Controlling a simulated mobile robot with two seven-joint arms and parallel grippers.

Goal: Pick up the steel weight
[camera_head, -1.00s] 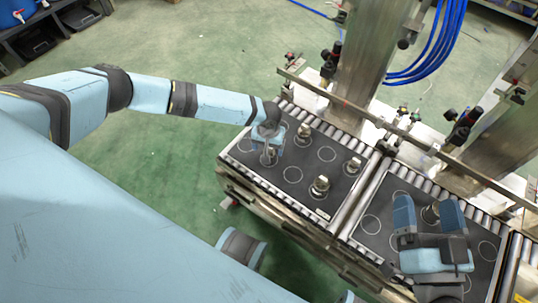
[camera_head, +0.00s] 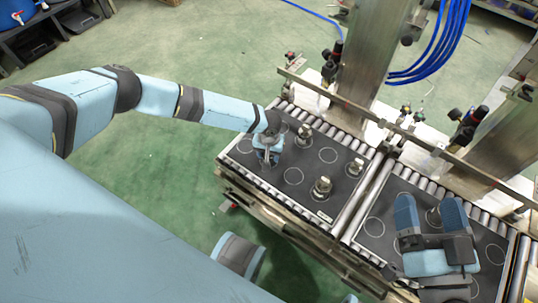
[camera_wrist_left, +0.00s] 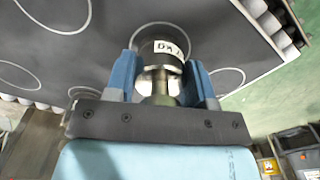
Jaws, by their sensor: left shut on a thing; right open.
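My left gripper (camera_head: 267,154) reaches down to the far-left part of the left black mat. In the left wrist view, its blue fingers (camera_wrist_left: 160,88) are shut on a steel weight (camera_wrist_left: 162,62), a cylinder with a narrower neck and a white label. The fingers hide most of this weight in the head view. My right gripper (camera_head: 430,213) is open over the right mat, with another steel weight (camera_head: 433,217) showing between its fingers; I cannot tell whether they touch it.
More steel weights stand on the left mat (camera_head: 245,160): one at the back (camera_head: 304,133), one at the right (camera_head: 355,168) and one in front (camera_head: 322,188). White circles mark the mats. Metal rollers (camera_head: 358,212) and steel columns (camera_head: 365,70) border them.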

